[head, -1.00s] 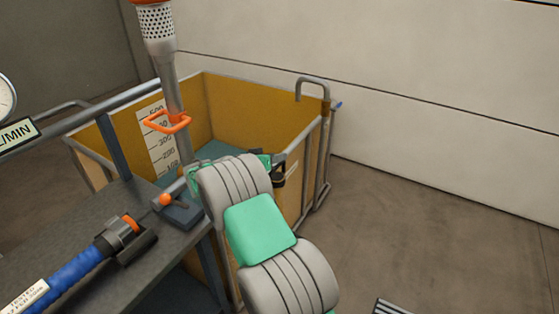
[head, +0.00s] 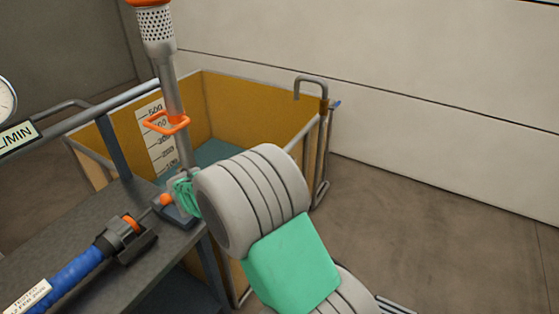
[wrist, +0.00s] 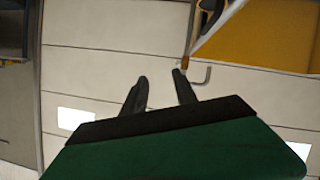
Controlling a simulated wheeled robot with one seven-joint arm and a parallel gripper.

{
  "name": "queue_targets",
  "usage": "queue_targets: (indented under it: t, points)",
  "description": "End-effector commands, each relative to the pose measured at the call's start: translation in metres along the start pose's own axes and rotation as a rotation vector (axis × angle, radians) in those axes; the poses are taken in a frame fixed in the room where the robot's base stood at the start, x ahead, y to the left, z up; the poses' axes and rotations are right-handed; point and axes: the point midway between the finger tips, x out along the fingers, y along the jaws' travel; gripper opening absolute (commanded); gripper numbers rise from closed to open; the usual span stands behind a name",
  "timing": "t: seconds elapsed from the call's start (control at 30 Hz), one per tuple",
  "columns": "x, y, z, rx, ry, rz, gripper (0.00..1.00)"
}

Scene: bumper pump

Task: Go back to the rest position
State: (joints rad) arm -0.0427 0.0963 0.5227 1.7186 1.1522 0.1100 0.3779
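My gripper (wrist: 160,88) shows in the wrist view with its two dark fingers apart and nothing between them. In the head view my grey and green arm stands in front of the yellow tank, and its links hide the fingers. The tank (head: 255,112) is open at the top, with a scale on its left inner wall. A strainer pipe (head: 158,45) with an orange handle (head: 167,123) stands upright at the tank's left side. A hooked grey pipe (head: 312,82) stands at the tank's right corner.
A dark bench (head: 65,222) at the left carries a blue hose with a black coupling (head: 122,237) and a small lever with an orange knob (head: 167,200). A rail and a flow gauge are above it. The floor (head: 440,215) at the right is mostly clear, before a pale wall.

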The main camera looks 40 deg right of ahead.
Motion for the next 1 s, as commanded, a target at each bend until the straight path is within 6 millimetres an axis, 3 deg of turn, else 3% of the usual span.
queue_targets:
  t: [0.33,0.47,0.57,0.6,0.7,0.8,0.9,1.0]
  points:
    - [0.0,0.0,-0.001,0.0,-0.001,-0.001,0.34]
    - [-0.023,0.005,-0.014,-0.008,-0.09,-0.083,0.34]
    - [-0.083,0.012,-0.024,-0.075,-0.27,-0.282,0.34]
    - [-0.117,0.017,-0.023,-0.13,-0.348,-0.386,0.34]
    - [-0.201,0.032,-0.011,-0.294,-0.484,-0.631,0.34]
    - [-0.271,0.056,0.003,-0.461,-0.551,-0.824,0.34]
    - [-0.315,0.077,0.018,-0.592,-0.576,-0.949,0.34]
    - [-0.333,0.087,0.028,-0.66,-0.585,-1.005,0.34]
